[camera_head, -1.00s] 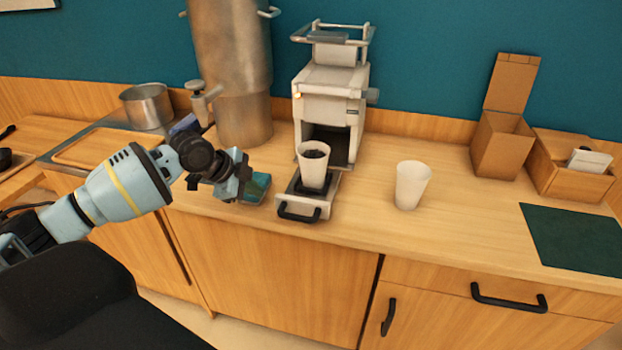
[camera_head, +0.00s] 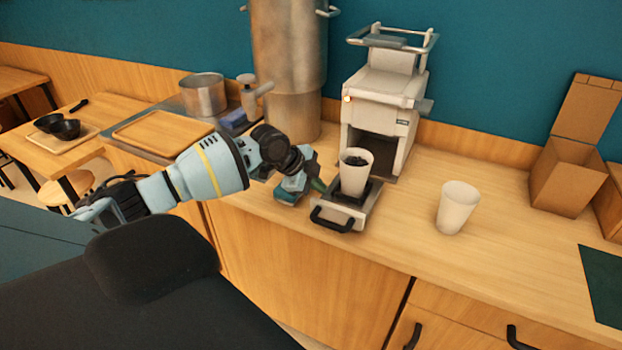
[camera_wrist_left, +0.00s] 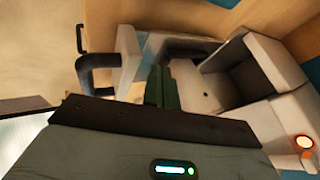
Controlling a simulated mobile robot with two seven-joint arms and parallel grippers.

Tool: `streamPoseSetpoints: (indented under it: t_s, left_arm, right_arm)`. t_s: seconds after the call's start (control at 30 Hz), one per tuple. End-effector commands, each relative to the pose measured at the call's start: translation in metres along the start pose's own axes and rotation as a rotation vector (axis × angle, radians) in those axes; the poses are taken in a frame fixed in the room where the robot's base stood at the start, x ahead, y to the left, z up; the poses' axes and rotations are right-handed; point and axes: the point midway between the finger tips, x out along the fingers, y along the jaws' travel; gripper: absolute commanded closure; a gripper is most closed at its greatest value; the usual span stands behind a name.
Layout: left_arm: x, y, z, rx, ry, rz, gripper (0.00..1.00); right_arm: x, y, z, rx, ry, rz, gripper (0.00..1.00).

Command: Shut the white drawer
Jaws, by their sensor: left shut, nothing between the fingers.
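The white drawer (camera_head: 364,212) sticks out from the base of the white machine (camera_head: 385,100), with a black handle (camera_head: 333,221) on its front. A white cup (camera_head: 354,178) with dark contents stands on it. My left gripper (camera_head: 318,185) is shut and empty, with its green fingertips close to the left side of the drawer. I cannot tell whether they touch it. In the left wrist view the green fingers (camera_wrist_left: 163,88) lie near the drawer (camera_wrist_left: 130,48) and its black handle (camera_wrist_left: 95,72). My right gripper is out of view.
An empty-looking white cup (camera_head: 457,208) stands right of the drawer. An open cardboard box (camera_head: 568,175) is at right. The counter (camera_head: 410,235) before the drawer is clear.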

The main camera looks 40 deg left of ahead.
Motion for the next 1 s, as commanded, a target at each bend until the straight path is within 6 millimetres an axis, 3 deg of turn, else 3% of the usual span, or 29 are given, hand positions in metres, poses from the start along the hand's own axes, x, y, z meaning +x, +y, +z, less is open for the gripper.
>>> streamPoseSetpoints:
  t_s: [0.1,0.3,0.77,1.0]
  left_arm:
    - [0.019,0.0,-0.001,-0.001,0.001,0.0,1.0]
    - [0.037,-0.001,0.0,0.0,0.0,-0.002,1.0]
    - [0.042,-0.001,0.0,0.001,0.0,-0.001,1.0]
    - [0.059,-0.018,0.004,-0.004,-0.005,0.003,1.0]
  right_arm:
    - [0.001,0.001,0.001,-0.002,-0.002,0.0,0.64]
    - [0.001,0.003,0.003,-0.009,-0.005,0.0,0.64]
    - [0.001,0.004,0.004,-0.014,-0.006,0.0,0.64]
    - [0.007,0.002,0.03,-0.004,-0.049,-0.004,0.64]
